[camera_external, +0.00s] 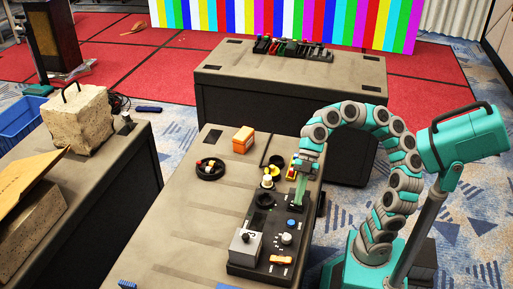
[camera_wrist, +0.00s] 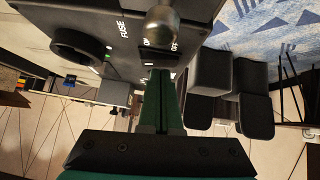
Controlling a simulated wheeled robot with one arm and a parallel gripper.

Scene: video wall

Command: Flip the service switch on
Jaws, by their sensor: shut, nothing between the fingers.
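A black control panel (camera_external: 240,268) lies on the near table, with several knobs and fittings on it. In the wrist view, a rounded metal switch lever (camera_wrist: 163,27) stands out from the panel at the top, beside small white lettering that seems to read OFF on one side. My gripper (camera_external: 299,203) points down at the panel's right part. In the wrist view my gripper (camera_wrist: 161,72) shows as two green fingers pressed together, empty, with tips just below the lever in the picture. A gap shows between tips and lever; whether the tips touch the panel I cannot tell.
A round black fuse socket (camera_wrist: 76,45) sits left of the lever. An orange box (camera_external: 243,139) stands at the table's back.

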